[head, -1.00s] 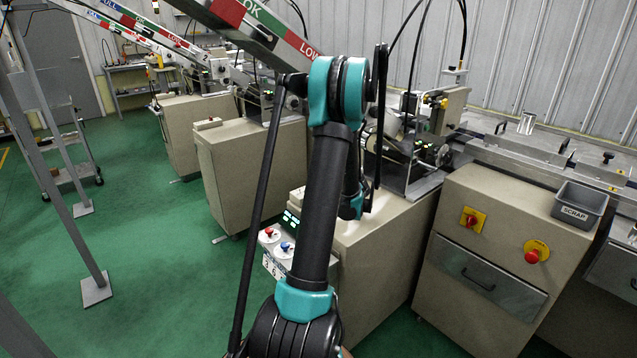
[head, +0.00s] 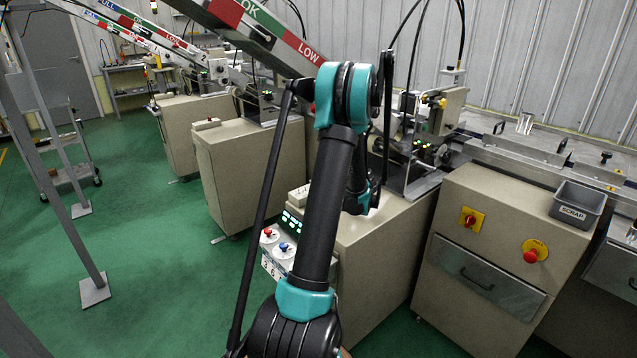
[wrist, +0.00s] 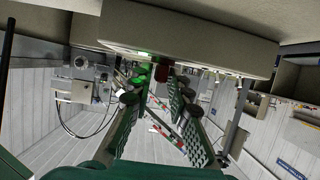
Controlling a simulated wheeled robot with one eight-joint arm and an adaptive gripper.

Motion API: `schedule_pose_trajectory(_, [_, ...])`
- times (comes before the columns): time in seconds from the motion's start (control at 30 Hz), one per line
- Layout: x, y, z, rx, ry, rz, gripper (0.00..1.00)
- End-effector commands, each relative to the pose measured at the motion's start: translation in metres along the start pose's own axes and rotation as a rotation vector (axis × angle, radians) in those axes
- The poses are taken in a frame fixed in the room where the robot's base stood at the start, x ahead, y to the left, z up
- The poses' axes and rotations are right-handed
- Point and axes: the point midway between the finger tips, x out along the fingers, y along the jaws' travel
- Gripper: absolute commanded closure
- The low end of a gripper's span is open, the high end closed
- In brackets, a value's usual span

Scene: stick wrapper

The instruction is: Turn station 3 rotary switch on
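A control box with a red knob (head: 269,234) and a blue knob (head: 284,249) on white round bases stands left of my arm in the head view. Green lit displays (head: 291,222) sit above them. I cannot tell for sure which knob is the station 3 rotary switch. My gripper (wrist: 164,78) shows in the wrist view with its two perforated fingers apart. A dark red knob (wrist: 162,72) shows between or beyond the fingertips, under a beige housing (wrist: 190,35) with a green light. Contact cannot be told. My arm hides the gripper in the head view.
A beige cabinet at right carries two red-and-yellow switches (head: 472,219) (head: 535,252) and a grey scrap bin (head: 578,205). More beige machine cabinets (head: 250,170) stand at the back left. Green floor (head: 150,260) is open at left, beside a grey post (head: 60,190).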

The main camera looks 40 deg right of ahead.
Motion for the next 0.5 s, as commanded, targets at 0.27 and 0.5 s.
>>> schedule_pose_trajectory(0.27, [0.0, 0.0, -0.001, 0.001, 0.002, 0.001, 0.69])
schedule_pose_trajectory(0.5, [-0.012, 0.001, -0.001, 0.003, 0.002, 0.002, 0.69])
